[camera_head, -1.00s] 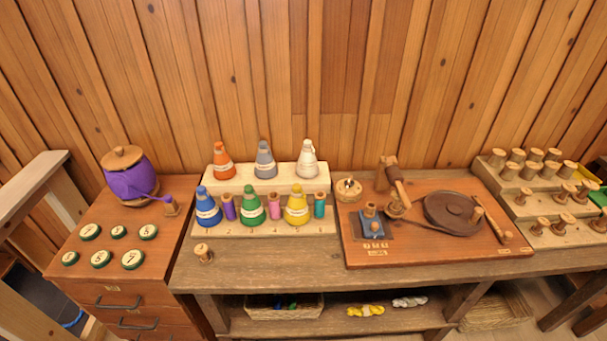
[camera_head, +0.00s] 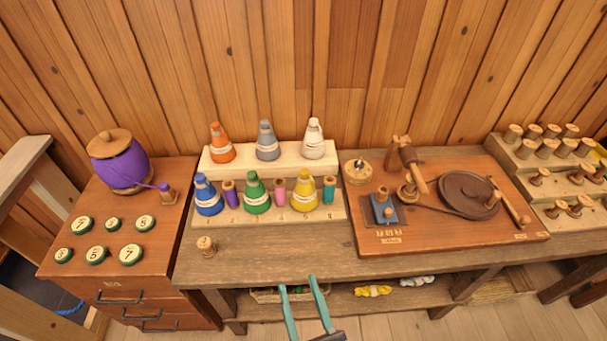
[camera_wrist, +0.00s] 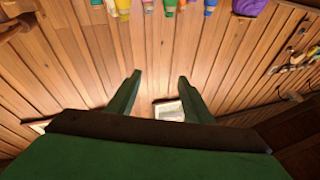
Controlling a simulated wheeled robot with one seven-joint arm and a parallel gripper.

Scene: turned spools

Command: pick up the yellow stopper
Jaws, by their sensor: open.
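The yellow stopper is most likely the yellow cone (camera_head: 304,190) with a pale band, upright in the front row of the stepped rack, between a pink spool and a teal spool (camera_head: 328,188). In the wrist view a yellow shape (camera_wrist: 122,8) at the top edge, cut off, appears to be the same cone. My gripper (camera_head: 298,283) is open and empty, its two green fingers at the bench's front edge in the head view, well apart from the cone. In the wrist view its fingertips (camera_wrist: 160,76) are spread with nothing between them.
Blue (camera_head: 208,196) and green cones (camera_head: 257,194) share the front row; orange, grey and white cones stand behind. A small wooden spool (camera_head: 206,245) sits on the bench at front left. A winding board (camera_head: 440,242) lies to the right.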

